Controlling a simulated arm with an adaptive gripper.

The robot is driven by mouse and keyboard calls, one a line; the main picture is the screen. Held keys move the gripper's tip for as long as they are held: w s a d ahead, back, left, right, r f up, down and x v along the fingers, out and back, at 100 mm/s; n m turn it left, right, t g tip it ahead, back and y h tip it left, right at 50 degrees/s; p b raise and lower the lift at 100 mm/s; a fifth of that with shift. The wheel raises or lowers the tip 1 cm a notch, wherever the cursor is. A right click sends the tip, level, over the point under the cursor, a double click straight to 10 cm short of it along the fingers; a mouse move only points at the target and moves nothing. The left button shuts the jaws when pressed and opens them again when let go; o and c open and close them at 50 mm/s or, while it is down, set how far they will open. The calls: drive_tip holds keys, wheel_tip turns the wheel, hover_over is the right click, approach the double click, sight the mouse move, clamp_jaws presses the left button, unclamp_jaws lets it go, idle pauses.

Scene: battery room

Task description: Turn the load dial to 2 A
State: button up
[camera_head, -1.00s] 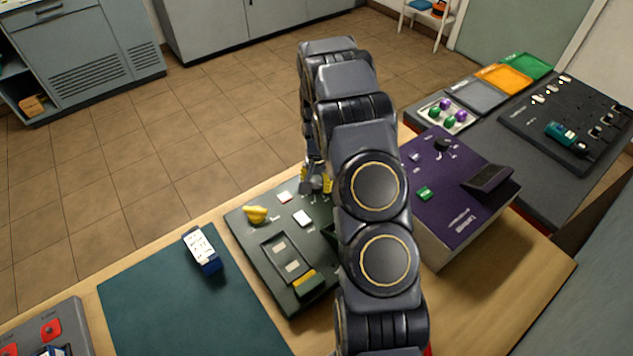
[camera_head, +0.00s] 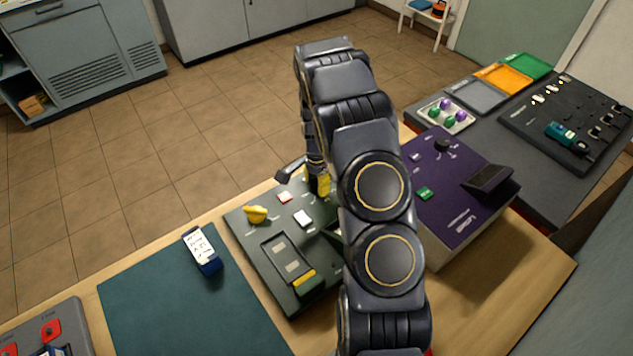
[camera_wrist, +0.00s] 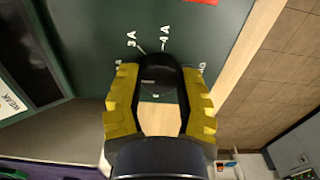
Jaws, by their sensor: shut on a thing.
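The load dial (camera_wrist: 160,70) is a black knob on a dark green panel (camera_wrist: 95,45). In the wrist view the yellow fingers of my gripper (camera_wrist: 160,104) are on its left and right sides, shut on it. White markings 3A (camera_wrist: 131,38) and 4A (camera_wrist: 165,38) show above the knob. Other markings at the sides are partly covered by the fingers, and I cannot read which value the knob points to. In the head view my gripper (camera_head: 319,184) is at the panel's far right part, and my arm hides the dial.
A purple unit (camera_head: 455,205) stands close on the right. A blue and white battery (camera_head: 203,251) lies on the teal mat (camera_head: 180,305) at left.

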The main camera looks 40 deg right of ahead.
sight(316, 183)
drive_tip(key=shift+f, duration=0.1)
drive_tip(key=o, duration=1.2)
wheel_tip(316, 183, up, 12)
drive_tip(key=shift+r, duration=0.1)
